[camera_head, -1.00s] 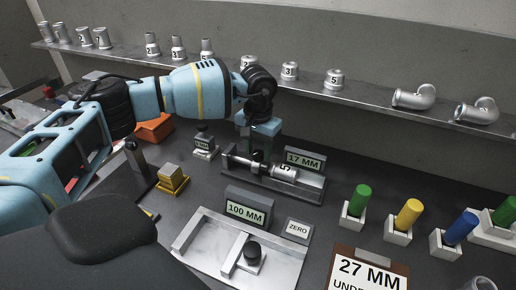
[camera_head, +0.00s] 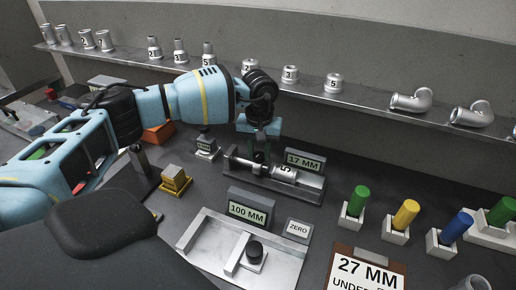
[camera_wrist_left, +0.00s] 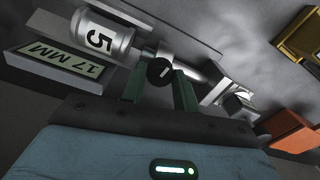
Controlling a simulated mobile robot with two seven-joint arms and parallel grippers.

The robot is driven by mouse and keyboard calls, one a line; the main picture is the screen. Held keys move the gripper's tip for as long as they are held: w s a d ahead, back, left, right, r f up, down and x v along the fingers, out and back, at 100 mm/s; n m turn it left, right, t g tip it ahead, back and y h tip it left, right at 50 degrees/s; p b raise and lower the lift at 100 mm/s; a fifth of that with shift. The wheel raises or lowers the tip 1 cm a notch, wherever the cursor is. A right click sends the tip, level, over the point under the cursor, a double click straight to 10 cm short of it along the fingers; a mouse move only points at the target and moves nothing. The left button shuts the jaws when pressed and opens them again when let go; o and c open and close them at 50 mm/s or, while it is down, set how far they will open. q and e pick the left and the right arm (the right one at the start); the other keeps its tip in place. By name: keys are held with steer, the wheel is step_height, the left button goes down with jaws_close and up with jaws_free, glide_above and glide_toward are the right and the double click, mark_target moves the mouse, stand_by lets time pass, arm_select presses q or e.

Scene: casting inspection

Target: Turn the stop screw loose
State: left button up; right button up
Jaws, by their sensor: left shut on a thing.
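The stop screw (camera_wrist_left: 160,71) shows in the left wrist view as a round black knob with a pale mark. It sits on the gauge fixture, beside the metal rod. My left gripper (camera_wrist_left: 160,88) has its two green fingers shut on either side of the knob. In the head view my left gripper (camera_head: 261,153) points down onto the fixture (camera_head: 300,190), and its fingers hide most of the knob. A silver casting marked 5 (camera_head: 285,173) lies in the fixture, and it also shows in the left wrist view (camera_wrist_left: 103,38). My right gripper is not in view.
A 17 MM display (camera_head: 304,160) stands behind the fixture. A 100 MM display (camera_head: 249,208) and a metal tray (camera_head: 190,237) are in front. Colored plugs in white holders, such as the green one (camera_head: 359,194), stand to the right. A shelf (camera_head: 360,98) with castings runs behind.

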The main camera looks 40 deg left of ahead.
arm_select(q)
steer(key=n+p, duration=0.1)
steer(key=n, duration=0.4)
steer(key=shift+r+n+p, duration=0.1)
steer(key=shift+n+p, duration=0.2)
steer(key=n+p, duration=0.1)
steer(key=n, duration=0.3)
steer(key=n+p, duration=0.1)
steer(key=n, duration=0.2)
steer(key=n+p, duration=0.1)
steer(key=n, duration=0.2)
steer(key=shift+n, duration=0.4)
steer(key=shift+n+p, duration=0.4)
steer(key=shift+n, duration=1.4)
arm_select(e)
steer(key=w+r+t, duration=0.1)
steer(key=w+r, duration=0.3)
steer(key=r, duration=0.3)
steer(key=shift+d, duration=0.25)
arm_select(q)
steer(key=o, duration=1)
